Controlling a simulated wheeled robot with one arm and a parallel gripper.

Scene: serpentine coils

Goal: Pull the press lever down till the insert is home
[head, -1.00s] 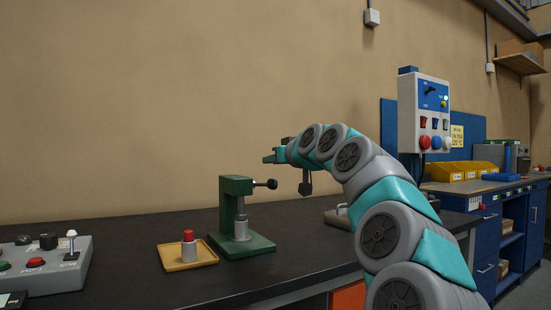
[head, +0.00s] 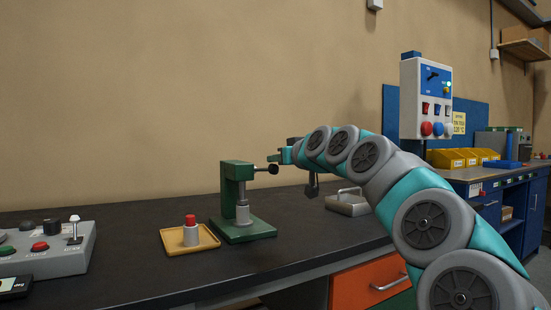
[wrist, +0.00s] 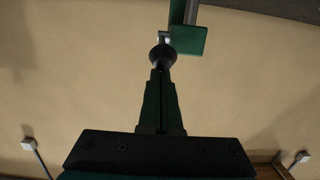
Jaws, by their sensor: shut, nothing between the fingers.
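The green press (head: 232,190) stands on the dark bench. Its lever sticks out to the right, about level, and ends in a black ball knob (head: 273,169). A grey cylindrical piece (head: 243,214) stands under the ram on the press base; whether an insert is seated there cannot be told. My gripper (head: 273,157) is shut and empty, just above the knob. In the wrist view the closed fingertips (wrist: 161,72) point at the knob (wrist: 163,56), which overlaps them; contact cannot be told.
A yellow tray (head: 209,240) with a red-topped grey cylinder (head: 191,232) sits left of the press. A control box (head: 55,258) lies further left. The bench front is clear.

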